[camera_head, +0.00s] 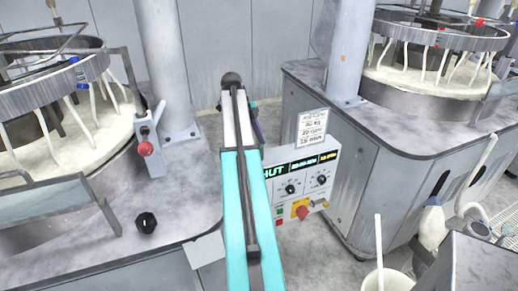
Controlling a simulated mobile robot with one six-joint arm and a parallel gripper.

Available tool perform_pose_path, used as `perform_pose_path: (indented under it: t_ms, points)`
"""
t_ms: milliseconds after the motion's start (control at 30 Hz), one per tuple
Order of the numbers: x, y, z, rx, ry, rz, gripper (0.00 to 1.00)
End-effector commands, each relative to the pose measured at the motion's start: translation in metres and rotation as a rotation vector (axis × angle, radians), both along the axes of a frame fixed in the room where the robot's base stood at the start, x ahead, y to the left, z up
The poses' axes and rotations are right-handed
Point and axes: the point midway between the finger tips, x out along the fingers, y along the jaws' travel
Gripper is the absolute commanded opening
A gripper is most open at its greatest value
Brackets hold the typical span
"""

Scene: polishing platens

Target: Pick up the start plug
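A small black knob-like piece (146,222) stands on the grey bench top at the lower left. It may be the start plug, but I cannot tell for sure. My teal and grey arm reaches up through the middle of the view. The fingers of my gripper do not show; the arm's links hide its end. A white control panel (345,178) stands to the right of my arm, partly covered by it. It has lit displays, black dials, a red knob on yellow, and small green and red buttons.
A round polishing platen (60,150) sits on the left bench, with a red-knobbed lever (146,148) beside it. Another platen machine (420,85) stands at the back right. A paper sign (312,127) stands above the panel. A white bucket (388,282) is at the lower right.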

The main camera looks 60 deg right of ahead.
Motion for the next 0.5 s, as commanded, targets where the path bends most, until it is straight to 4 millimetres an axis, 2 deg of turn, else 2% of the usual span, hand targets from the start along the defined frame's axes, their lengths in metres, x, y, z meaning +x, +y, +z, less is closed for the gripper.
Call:
perform_pose_path:
  t_ms: [167,500]
  points:
    - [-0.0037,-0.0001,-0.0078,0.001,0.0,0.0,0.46]
    - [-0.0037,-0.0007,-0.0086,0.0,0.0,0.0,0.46]
